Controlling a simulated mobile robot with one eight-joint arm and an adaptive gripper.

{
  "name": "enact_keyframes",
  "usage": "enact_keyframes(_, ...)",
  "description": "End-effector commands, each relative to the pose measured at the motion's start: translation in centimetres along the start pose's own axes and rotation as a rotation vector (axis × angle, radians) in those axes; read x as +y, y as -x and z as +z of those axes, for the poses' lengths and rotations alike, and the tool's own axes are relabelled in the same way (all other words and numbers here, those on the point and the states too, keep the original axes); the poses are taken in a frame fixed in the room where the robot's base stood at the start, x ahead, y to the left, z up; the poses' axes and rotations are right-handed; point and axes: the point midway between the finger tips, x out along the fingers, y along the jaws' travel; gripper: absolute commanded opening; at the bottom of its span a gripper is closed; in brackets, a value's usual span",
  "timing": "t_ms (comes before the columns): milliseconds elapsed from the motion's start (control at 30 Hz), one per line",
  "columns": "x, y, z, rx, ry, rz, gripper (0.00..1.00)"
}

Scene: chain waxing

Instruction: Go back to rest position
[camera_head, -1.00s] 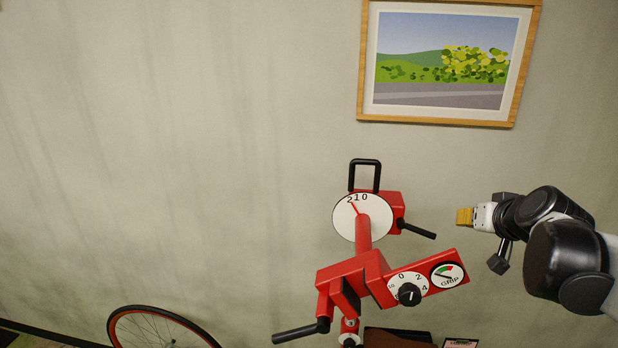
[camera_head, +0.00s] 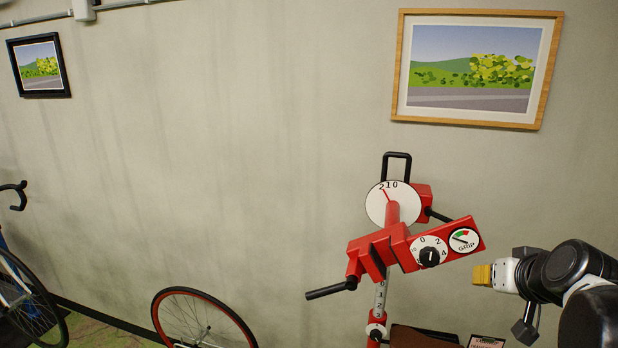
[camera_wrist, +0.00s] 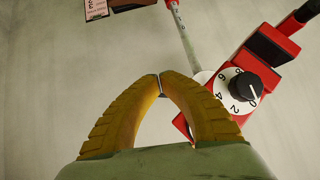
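My gripper (camera_head: 482,275) shows at the right of the head view, just right of the red stand's dial box and apart from it. In the wrist view its two yellow fingers (camera_wrist: 160,84) meet at the tips with nothing visible between them, so it is shut and empty. The red stand (camera_head: 392,240) has a round white scale at its top, a black handle, a numbered knob (camera_head: 429,257) and a grip gauge (camera_head: 464,240). The knob also shows in the wrist view (camera_wrist: 243,88), to the right of my fingers.
A red-rimmed wheel (camera_head: 245,325) is at the bottom. Part of a bicycle (camera_head: 45,300) stands at the far left. Two framed pictures hang on the wall, one large (camera_head: 397,66) and one small (camera_head: 66,78). A brown object and a clipboard (camera_head: 487,341) lie below the stand.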

Motion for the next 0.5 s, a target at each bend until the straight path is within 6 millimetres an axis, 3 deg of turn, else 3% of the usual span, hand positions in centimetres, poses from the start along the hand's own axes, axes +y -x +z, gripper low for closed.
enact_keyframes(33,-1.1,-0.8,2.5,-0.017,0.015,-0.011,0.00)
enact_keyframes(167,-3.7,-1.6,7.8,-0.070,0.048,-0.033,0.00)
enact_keyframes(267,-5.9,-2.6,13.8,-0.122,0.086,-0.051,0.00)
enact_keyframes(400,-8.3,-3.7,23.2,-0.199,0.147,-0.063,0.00)
enact_keyframes(500,-8.9,-4.2,28.0,-0.237,0.182,-0.061,0.00)
